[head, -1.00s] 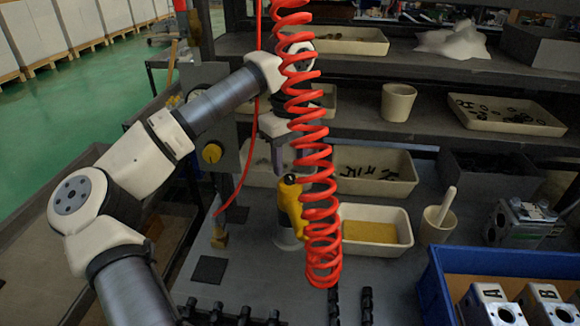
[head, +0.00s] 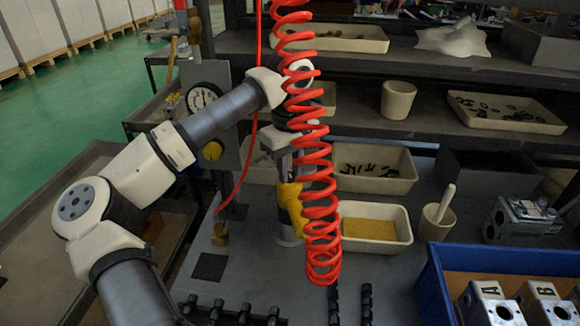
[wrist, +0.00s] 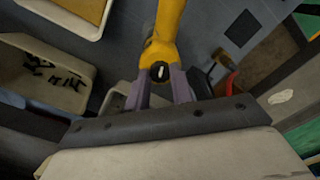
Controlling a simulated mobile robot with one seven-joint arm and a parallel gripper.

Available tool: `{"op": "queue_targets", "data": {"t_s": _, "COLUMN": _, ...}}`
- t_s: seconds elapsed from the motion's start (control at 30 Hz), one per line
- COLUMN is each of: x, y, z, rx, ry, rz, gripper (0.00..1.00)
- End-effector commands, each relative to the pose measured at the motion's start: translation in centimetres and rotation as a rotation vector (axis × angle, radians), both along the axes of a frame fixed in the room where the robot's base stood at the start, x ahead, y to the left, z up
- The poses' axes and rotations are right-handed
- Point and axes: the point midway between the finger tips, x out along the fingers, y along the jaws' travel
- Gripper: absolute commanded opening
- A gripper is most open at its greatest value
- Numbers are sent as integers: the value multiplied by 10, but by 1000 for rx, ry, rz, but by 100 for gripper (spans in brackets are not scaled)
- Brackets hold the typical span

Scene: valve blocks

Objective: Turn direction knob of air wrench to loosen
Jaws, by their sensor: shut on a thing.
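The yellow air wrench (head: 291,203) stands in its holder on the bench, partly hidden behind the red coiled hose (head: 322,215). In the wrist view the yellow wrench body (wrist: 167,28) rises from between the fingers. Its dark round direction knob (wrist: 160,72) carries a white mark pointing nearly along the wrench. My gripper (head: 287,172) is at the top of the wrench. In the wrist view my gripper (wrist: 163,84) has its two purple-grey fingers on either side of the knob end, shut on it. Exact finger contact is hard to see.
The red coiled hose hangs close in front of my gripper. A tray with a yellow sponge-like block (head: 370,230), a mortar cup (head: 437,222) and a blue crate (head: 430,290) stand to the right. A gauge (head: 203,97) stands behind my arm. Shelves rise behind.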

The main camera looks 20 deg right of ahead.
Motion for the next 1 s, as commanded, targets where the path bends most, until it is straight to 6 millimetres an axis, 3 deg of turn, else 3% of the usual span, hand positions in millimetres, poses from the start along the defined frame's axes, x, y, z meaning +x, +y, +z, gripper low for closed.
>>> {"op": "queue_targets", "data": {"t_s": 0.37, "x": 1, "y": 1, "z": -1, "rx": 2, "ry": -1, "rz": 107, "gripper": 0}}
{"op": "queue_targets", "data": {"t_s": 1.0, "x": 1, "y": 1, "z": -1, "rx": 1, "ry": -3, "rz": 681, "gripper": 0}}
